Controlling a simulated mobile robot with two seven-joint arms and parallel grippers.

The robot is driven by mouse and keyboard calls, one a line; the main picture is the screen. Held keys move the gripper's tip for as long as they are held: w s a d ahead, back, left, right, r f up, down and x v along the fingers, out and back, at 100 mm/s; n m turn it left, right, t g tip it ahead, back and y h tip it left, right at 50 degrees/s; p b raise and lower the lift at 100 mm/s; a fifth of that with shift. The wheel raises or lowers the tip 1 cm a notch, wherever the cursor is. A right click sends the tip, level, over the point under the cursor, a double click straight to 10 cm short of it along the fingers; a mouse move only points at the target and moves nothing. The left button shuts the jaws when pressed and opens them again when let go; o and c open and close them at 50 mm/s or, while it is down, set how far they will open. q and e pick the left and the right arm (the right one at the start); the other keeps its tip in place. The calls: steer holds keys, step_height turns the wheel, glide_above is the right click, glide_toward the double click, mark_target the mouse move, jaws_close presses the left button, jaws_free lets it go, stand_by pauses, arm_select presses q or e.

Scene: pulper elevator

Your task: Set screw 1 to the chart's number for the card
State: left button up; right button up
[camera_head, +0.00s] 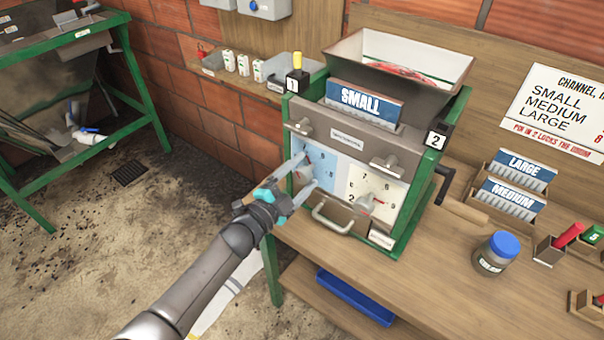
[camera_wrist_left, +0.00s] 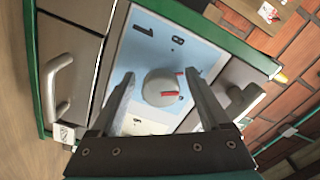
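The pulper (camera_head: 330,130) carries a blue-and-white SMALL card (camera_head: 364,103) in its front. Below label 1 (camera_head: 292,84) is a blue dial (camera_head: 325,158) with a grey knob, screw 1 (camera_wrist_left: 163,87), bearing a red mark. My left gripper (camera_head: 306,172) is open, with one finger on each side of this knob; in the left wrist view (camera_wrist_left: 160,85) gaps show between fingers and knob. In the head view the fingers partly cover the dial. The chart (camera_head: 560,105) at right lists SMALL, MEDIUM and LARGE; its number column is cut off by the frame edge. My right gripper is out of view.
A second knob (camera_head: 366,203) sits on a cream dial beside the blue one. A metal handle (camera_head: 332,216) juts out below the dials. LARGE (camera_head: 526,169) and MEDIUM (camera_head: 508,198) cards and a blue-lidded jar (camera_head: 497,253) stand on the bench to the right.

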arm_select(q)
steer(key=v, duration=1.5)
steer(key=shift+s+a, duration=0.1)
stand_by(0.3)
